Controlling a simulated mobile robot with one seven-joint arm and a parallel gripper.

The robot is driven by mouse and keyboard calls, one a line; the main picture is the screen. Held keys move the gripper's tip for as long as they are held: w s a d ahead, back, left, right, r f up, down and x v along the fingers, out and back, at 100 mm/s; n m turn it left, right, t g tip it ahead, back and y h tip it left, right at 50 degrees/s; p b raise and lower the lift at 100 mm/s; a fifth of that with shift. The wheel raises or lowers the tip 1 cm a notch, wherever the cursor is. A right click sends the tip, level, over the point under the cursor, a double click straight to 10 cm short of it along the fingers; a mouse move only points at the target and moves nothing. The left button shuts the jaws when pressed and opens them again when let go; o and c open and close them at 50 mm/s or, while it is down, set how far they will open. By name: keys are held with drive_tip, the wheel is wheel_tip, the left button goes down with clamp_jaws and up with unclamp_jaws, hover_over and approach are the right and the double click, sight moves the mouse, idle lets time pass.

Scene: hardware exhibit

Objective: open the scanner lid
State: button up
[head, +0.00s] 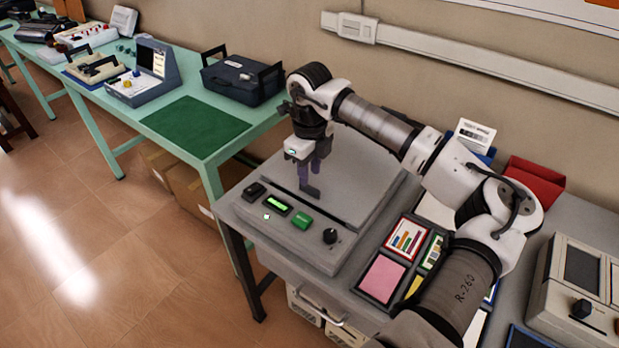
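The scanner (290,238) is a grey flatbed on the grey table, with a green display, a green button and a dark knob on its front panel. Its flat grey lid (365,172) looks closed, lying level behind the panel. My gripper (309,188) points down at the front part of the lid, just behind the control panel. The dark fingers show close together. I cannot tell whether they touch the lid or whether there is a gap between them. My arm reaches in from the right and hides part of the lid's back edge.
A dark tray (372,299) with coloured cards and a pink pad lies right of the scanner. A red folder (535,183) and a beige instrument (577,290) stand farther right. A green table (213,158) with a dark blue case (243,80) adjoins at left. The wall is close behind.

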sight(310, 186)
drive_tip(key=shift+f+p, duration=0.45)
drive_tip(key=shift+f, duration=1.85)
clamp_jaws()
